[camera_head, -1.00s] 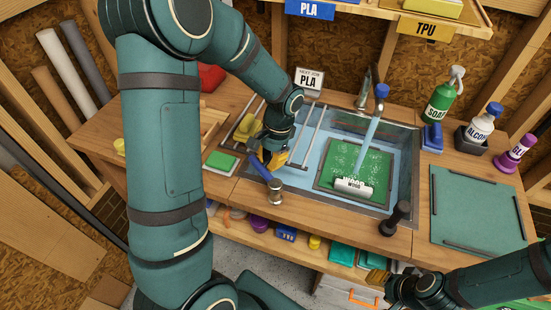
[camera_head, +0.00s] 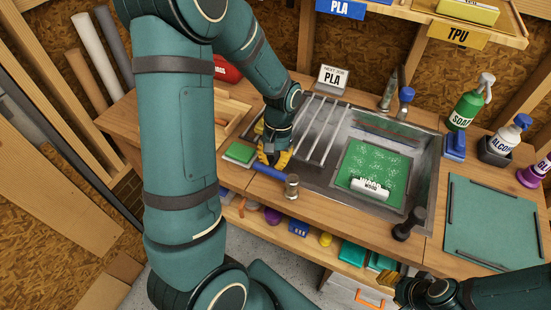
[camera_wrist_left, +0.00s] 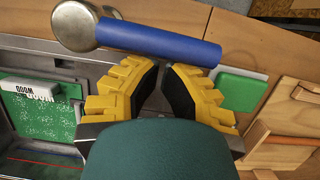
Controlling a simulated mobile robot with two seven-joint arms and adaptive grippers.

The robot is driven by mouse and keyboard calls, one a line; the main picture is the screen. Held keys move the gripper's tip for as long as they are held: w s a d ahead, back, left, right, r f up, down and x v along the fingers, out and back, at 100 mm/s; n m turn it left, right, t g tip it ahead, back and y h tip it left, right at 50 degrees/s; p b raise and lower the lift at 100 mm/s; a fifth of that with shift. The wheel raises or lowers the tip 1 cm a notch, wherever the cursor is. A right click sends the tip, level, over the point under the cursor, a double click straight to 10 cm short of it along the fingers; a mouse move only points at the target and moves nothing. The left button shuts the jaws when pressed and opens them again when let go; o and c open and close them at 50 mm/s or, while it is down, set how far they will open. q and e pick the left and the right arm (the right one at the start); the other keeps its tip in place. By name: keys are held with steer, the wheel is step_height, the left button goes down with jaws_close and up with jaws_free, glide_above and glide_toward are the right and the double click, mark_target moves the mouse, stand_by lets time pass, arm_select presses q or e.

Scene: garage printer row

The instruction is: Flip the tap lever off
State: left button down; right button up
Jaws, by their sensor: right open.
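The tap lever (camera_head: 269,170) is a blue bar on a round metal base (camera_head: 292,187) at the sink's front edge. It lies along that edge, pointing left. The blue-topped tap (camera_head: 404,101) stands behind the sink; no water runs from it. My left gripper (camera_head: 272,160) is right behind the lever. In the left wrist view its yellow fingertips (camera_wrist_left: 160,68) are drawn close together, with nothing between them, beside the lever (camera_wrist_left: 155,43); contact is unclear. My right gripper (camera_head: 400,290), low at the right, is open and seen only in part.
The steel sink (camera_head: 428,180) holds a green plate (camera_head: 360,160) and a white labelled block (camera_head: 370,189). A dark knobbed post (camera_head: 410,225) stands at its front right. Soap (camera_head: 467,105) and alcohol (camera_head: 503,140) bottles stand right, behind a green mat (camera_head: 495,220).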

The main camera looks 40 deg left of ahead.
stand_by(0.4)
arm_select(q)
steer(key=v, duration=1.2)
stand_by(0.4)
